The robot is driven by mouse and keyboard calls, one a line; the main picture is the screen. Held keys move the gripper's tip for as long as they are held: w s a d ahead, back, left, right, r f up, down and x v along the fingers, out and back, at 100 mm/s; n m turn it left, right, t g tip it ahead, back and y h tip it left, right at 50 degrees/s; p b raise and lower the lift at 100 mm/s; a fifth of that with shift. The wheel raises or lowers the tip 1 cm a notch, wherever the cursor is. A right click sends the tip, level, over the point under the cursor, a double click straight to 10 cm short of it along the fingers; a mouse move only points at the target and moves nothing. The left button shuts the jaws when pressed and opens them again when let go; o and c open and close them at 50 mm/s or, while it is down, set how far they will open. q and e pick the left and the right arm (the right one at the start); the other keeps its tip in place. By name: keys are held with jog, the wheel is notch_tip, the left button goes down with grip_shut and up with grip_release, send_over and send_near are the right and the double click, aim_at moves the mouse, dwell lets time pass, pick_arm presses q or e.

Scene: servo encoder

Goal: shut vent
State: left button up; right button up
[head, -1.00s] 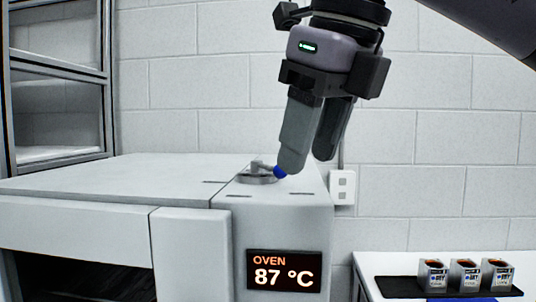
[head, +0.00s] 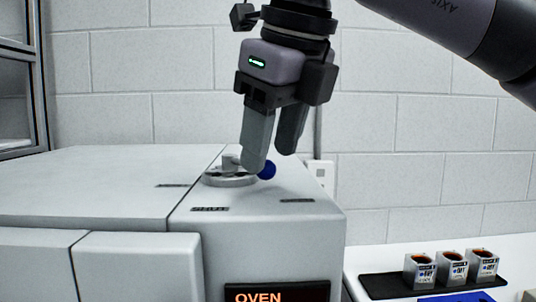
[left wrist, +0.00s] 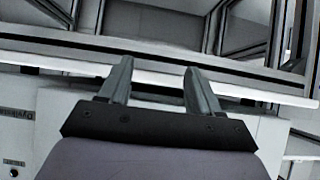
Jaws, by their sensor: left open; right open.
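The vent is a round grey dial (head: 230,178) on the oven's top in the head view. A blue knob (head: 267,170) shows at its right side. My right gripper (head: 272,160) points down over the oven's top and is open. Its nearer finger is just left of the knob and partly covers the link between knob and dial. Its other finger is behind and to the right. I cannot tell whether a finger touches the knob. My left gripper (left wrist: 157,78) is open and empty in the left wrist view, away from the vent.
The white oven (head: 100,190) has a display (head: 277,296) on its front, cut off below. At right, a black tray (head: 392,284) holds 3 small labelled containers (head: 452,268). A wall socket (head: 320,175) is behind. The oven top left of the dial is clear.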

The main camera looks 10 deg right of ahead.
jog(key=shift+x, duration=1)
grip_shut()
